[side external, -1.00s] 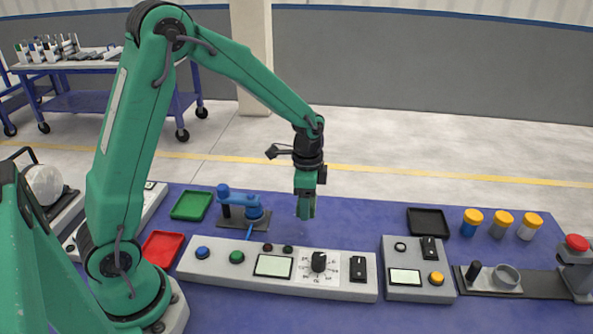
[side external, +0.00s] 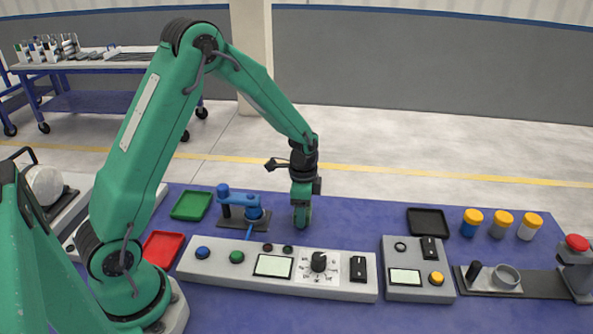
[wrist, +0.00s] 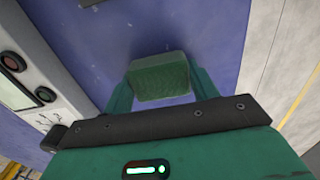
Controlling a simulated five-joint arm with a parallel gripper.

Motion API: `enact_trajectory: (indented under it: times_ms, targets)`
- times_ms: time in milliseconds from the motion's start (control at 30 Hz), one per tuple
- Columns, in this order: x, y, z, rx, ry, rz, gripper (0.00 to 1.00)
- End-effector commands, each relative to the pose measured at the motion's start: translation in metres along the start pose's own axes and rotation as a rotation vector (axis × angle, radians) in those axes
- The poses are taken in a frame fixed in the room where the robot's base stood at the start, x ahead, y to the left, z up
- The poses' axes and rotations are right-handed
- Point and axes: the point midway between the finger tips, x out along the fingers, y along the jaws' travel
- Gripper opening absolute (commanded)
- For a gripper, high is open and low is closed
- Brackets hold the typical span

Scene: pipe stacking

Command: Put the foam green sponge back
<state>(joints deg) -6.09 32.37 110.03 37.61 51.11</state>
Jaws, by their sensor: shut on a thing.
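The green sponge (wrist: 159,77) is a dark green block between my gripper's two fingers in the wrist view. My gripper (side external: 301,221) is shut on it, pointing down over the blue table (side external: 350,222), behind the long grey control panel (side external: 205,262). In the side view the sponge is hard to tell from the green fingers. Whether it touches the table is unclear. A green tray (side external: 191,205) lies at the left, beyond the blue clamp-like device (side external: 250,210); it looks empty.
A red tray (side external: 162,247) lies near my base and a black tray (side external: 428,222) at the right. Orange-capped jars (side external: 502,223) stand farther right. A smaller control box (side external: 412,288) sits beside the long panel. The table between my gripper and the black tray is clear.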

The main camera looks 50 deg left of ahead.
Motion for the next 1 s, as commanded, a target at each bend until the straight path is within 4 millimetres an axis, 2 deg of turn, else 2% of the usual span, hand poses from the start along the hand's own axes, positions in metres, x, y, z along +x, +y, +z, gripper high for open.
enact_trajectory:
  times_ms: [467, 500, 600, 1000]
  targets:
    - [0.0053, 0.0002, 0.0001, 0.0, 0.0, 0.0, 0.37]
    - [0.0051, 0.0001, 0.0, 0.0, 0.0, 0.0, 0.64]
    - [0.005, 0.0001, 0.0, 0.0, 0.0, 0.0, 0.8]
    - [0.0023, 0.0, -0.0001, 0.0, 0.001, -0.001, 0.8]
